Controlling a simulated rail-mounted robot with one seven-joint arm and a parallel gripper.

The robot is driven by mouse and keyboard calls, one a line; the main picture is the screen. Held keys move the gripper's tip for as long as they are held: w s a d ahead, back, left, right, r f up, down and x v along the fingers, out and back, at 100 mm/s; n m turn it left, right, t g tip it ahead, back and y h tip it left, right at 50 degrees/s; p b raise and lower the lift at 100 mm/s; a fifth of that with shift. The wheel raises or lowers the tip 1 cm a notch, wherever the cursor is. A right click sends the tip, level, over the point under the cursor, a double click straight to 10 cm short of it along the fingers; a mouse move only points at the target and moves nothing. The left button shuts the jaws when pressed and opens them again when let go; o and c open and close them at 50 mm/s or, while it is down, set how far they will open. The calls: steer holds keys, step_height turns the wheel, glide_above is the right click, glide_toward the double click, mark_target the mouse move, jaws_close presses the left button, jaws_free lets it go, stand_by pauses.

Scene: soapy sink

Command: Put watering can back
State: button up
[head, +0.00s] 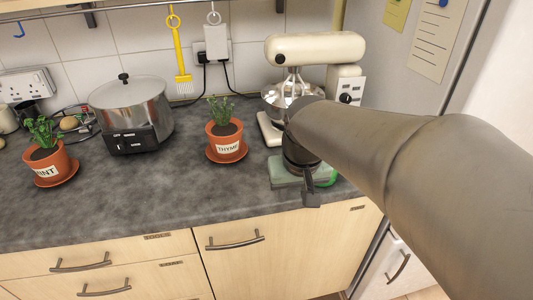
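My gripper (311,194) reaches in from the right and points down near the front edge of the counter, in front of the stand mixer. Its dark body hides much of what is below it. A pale green flat-looking thing (283,174) shows beneath it on the counter, with a bright green curved piece (329,179) at its right. These may be a tray and part of the watering can, but I cannot tell. No whole watering can is visible. I cannot see whether the fingers are open or closed on anything.
A cream stand mixer (315,48) with a steel bowl stands just behind my gripper. A potted thyme (226,140) is to the left, then a steel cooker (132,108) and a potted mint (48,160). The front left counter (135,190) is clear.

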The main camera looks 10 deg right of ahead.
steer(key=s+a+f+n+g, duration=0.1)
steer(key=s+a+f+g, duration=0.1)
steer(key=s+f, duration=0.6)
steer(key=shift+s+a+f, duration=0.2)
steer(key=shift+s+a, duration=0.05)
steer(key=shift+s, duration=1)
step_height(320, 180, up, 3)
steer(key=shift+a+f+p, duration=0.15)
steer(key=shift+p, duration=1.1)
